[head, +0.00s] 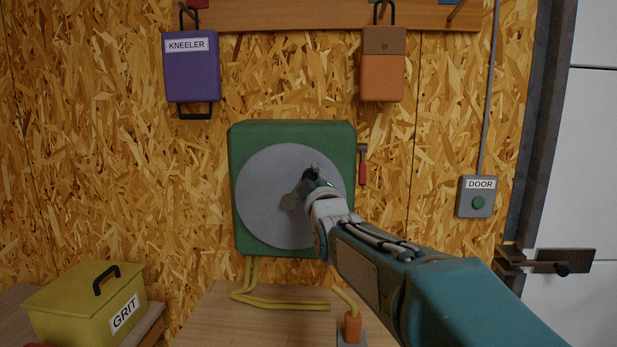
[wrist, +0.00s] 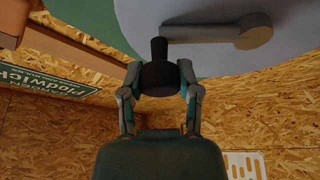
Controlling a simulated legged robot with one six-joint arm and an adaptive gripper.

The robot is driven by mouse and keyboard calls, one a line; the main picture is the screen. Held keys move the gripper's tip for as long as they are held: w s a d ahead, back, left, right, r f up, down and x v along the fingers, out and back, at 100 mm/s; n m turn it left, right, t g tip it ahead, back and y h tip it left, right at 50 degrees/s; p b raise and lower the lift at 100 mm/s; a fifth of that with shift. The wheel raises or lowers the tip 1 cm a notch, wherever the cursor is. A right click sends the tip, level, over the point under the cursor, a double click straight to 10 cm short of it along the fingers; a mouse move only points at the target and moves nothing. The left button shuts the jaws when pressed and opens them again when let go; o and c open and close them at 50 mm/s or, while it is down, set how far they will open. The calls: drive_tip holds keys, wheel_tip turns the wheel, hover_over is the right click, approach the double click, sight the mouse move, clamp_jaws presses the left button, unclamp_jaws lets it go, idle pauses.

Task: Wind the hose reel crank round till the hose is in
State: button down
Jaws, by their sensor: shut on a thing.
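The hose reel (head: 258,212) is a green housing with a round grey disc on the chipboard wall in the head view. A grey crank arm (head: 290,201) runs from the disc's middle up and right; it also shows in the wrist view (wrist: 220,35). My gripper (wrist: 159,82) is shut on the dark crank handle (wrist: 159,50) at the arm's outer end. In the head view my gripper (head: 316,180) partly hides the handle. The yellow hose (head: 285,304) hangs below the reel and lies along the bench, ending at an orange nozzle (head: 352,327).
A yellow GRIT box (head: 85,305) stands at lower left. A purple KNEELER pad (head: 190,72) and an orange bag (head: 383,75) hang above the reel. A grey DOOR button box (head: 475,197) and a door latch (head: 555,262) are at right. A small red-handled tool (head: 362,172) hangs beside the reel.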

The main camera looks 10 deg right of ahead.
wheel_tip(320, 180, down, 10)
drive_tip(key=d+m+h, duration=0.3)
drive_tip(key=m+h, duration=0.6)
drive_tip(key=m, duration=1)
drive_tip(key=w+a+f+m+g+h, duration=0.1)
drive_tip(key=a+f+m+g+h, duration=0.2)
drive_tip(key=m, duration=1.5)
drive_tip(key=shift+w+a+f+g, duration=0.4)
drive_tip(key=shift+a+f+g, duration=1.5)
drive_tip(key=shift+a, duration=0.75)
